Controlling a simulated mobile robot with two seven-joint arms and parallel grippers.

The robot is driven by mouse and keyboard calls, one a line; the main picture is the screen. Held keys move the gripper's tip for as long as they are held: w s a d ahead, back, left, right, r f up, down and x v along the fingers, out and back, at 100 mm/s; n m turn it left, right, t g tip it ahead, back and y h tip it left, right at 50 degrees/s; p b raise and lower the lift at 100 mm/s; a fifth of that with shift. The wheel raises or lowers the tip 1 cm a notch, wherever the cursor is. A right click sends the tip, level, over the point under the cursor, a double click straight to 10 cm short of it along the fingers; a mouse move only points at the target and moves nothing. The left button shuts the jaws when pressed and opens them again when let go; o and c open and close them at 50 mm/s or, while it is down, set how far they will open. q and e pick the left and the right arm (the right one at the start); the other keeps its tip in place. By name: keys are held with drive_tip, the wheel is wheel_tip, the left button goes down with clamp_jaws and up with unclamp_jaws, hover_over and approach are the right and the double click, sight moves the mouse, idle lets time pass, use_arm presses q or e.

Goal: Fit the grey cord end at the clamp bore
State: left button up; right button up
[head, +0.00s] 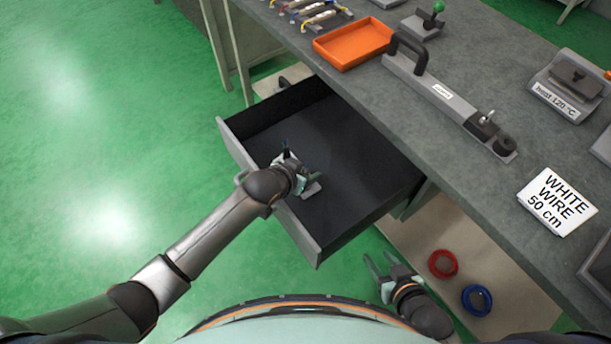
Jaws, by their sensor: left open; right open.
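My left gripper (310,184) is open, at the open drawer (340,140), over its dark floor near the front panel. I see no object between its fingers. My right gripper (384,268) is open and empty, low in front of the bench, to the right of the drawer. No grey cord can be made out. I cannot tell which fixture has the clamp bore. A long grey fixture (446,97) with a black handle and a small clamp-like part (487,118) lies on the bench. A small device with a green knob (430,18) stands behind it.
An orange tray (352,44) and several coloured wires (312,12) are at the bench's far end. A white wire card (556,202) and a heater (568,88) are at right. Red (442,264) and blue (477,300) coils lie on the lower shelf.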

use_arm(q)
drive_tip(key=shift+f, duration=0.1)
clamp_jaws()
idle(0.5)
